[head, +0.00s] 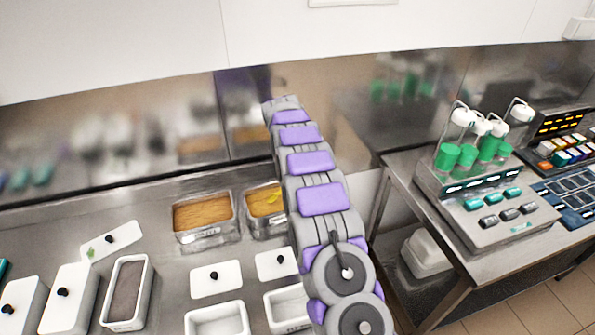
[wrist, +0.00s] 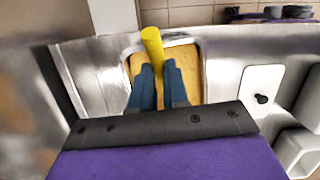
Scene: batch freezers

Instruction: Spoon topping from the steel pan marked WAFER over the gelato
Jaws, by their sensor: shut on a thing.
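My gripper (wrist: 163,82) is shut on a yellow handle (wrist: 151,42), which looks like a spoon's. In the wrist view it is over a steel pan (wrist: 201,60) of tan topping; whether the spoon's end touches the topping is hidden. In the head view two steel pans stand side by side at the back of the counter: a left one (head: 206,238) and a right one (head: 262,228), the latter partly behind my arm. A yellow patch (head: 273,197) shows at the right pan. I cannot read WAFER on either. My gripper is hidden in the head view.
A white tub (head: 148,292) with grey-brown content stands at the left, and two pale tubs (head: 217,312) (head: 268,303) at the front. White lids with black knobs (head: 217,280) lie between. A machine with green cylinders (head: 480,205) stands on the right-hand table.

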